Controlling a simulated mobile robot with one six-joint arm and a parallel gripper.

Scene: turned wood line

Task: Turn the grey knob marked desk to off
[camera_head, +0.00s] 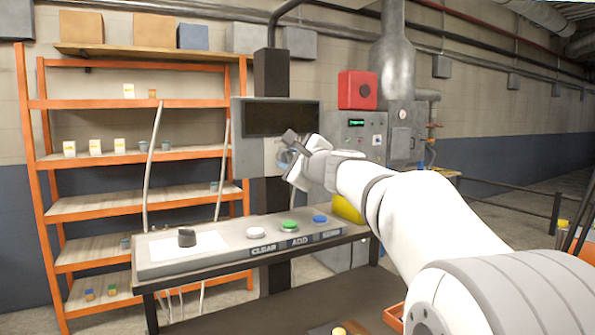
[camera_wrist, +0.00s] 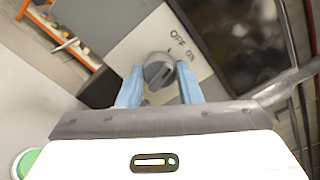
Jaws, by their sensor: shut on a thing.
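The grey knob (camera_wrist: 159,68) sits on a pale plate (camera_wrist: 128,47) in the wrist view. OFF and ON are printed in dark letters beside it; I see no word "desk". A small dark tick is on the plate by the knob's edge. I cannot tell which word the knob points to. My gripper (camera_wrist: 160,88) has its two blue fingers on either side of the knob, shut on it. In the head view my gripper (camera_head: 287,158) is at the front of the grey panel box (camera_head: 243,150), below its dark screen, and hides the knob.
Below is a desk console (camera_head: 215,252) with a black knob-like part (camera_head: 187,237) and white, green (camera_head: 290,225) and blue buttons. An orange shelf rack (camera_head: 150,155) stands at left. A grey machine with a red box (camera_head: 357,90) stands behind, to the right.

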